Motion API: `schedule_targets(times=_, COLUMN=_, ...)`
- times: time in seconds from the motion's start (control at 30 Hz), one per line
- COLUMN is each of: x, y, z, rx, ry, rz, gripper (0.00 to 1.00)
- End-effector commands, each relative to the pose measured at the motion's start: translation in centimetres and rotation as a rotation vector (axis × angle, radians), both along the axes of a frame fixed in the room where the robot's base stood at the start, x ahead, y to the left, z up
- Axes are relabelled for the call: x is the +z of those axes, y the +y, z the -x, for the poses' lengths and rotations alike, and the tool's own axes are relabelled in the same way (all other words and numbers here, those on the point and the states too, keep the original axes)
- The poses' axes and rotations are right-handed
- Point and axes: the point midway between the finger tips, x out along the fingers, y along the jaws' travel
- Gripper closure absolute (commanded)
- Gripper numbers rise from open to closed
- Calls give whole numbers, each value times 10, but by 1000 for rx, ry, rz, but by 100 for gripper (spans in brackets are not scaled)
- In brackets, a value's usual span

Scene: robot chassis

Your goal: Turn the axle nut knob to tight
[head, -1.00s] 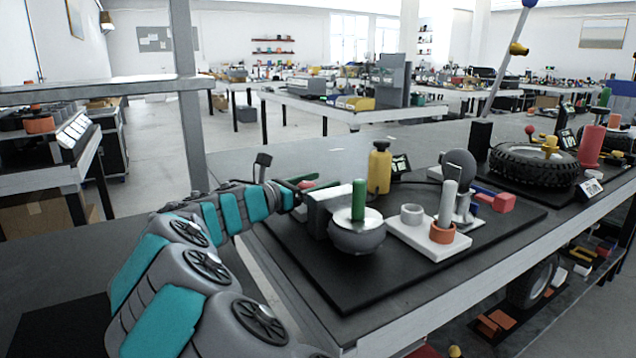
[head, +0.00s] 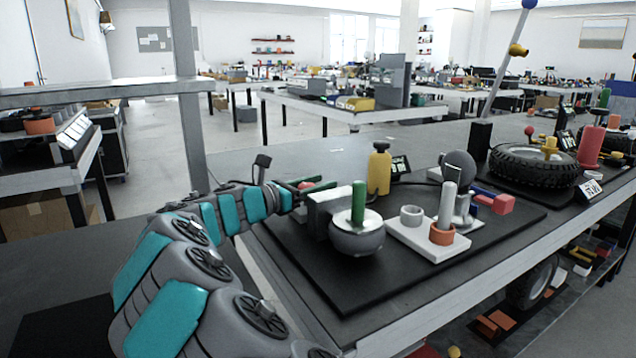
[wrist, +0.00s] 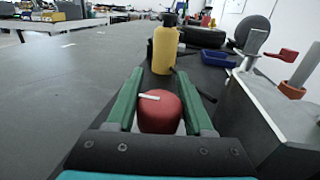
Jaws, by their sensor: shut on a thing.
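The axle nut knob (wrist: 160,112) is red and round, with a white line mark on its top that points left in the wrist view. My gripper (wrist: 159,100) has its two green fingers on either side of the knob, shut on it. In the head view, my gripper (head: 300,187) is at the left part of the black board, beside a grey block. Only a little of the red knob (head: 307,184) shows there, partly hidden by a green finger. The lower part of the knob and its base are hidden.
A yellow bottle (head: 379,170) stands just beyond the knob. A grey block (head: 328,205) and a round grey pot with a green handle (head: 358,203) stand close to the right of my gripper. The table left of my gripper is clear in the wrist view.

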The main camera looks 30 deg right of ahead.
Motion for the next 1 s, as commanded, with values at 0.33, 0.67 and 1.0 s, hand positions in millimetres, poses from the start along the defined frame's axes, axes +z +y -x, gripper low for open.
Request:
schedule_targets(times=0.33, x=-1, y=0, z=4, rx=-183, ry=1, rz=-5, gripper=100)
schedule_targets(times=0.67, x=-2, y=0, z=11, rx=-374, ry=1, rz=-4, gripper=100)
schedule_targets(times=1.0, x=-1, y=0, z=15, rx=-480, ry=1, rz=-2, gripper=100)
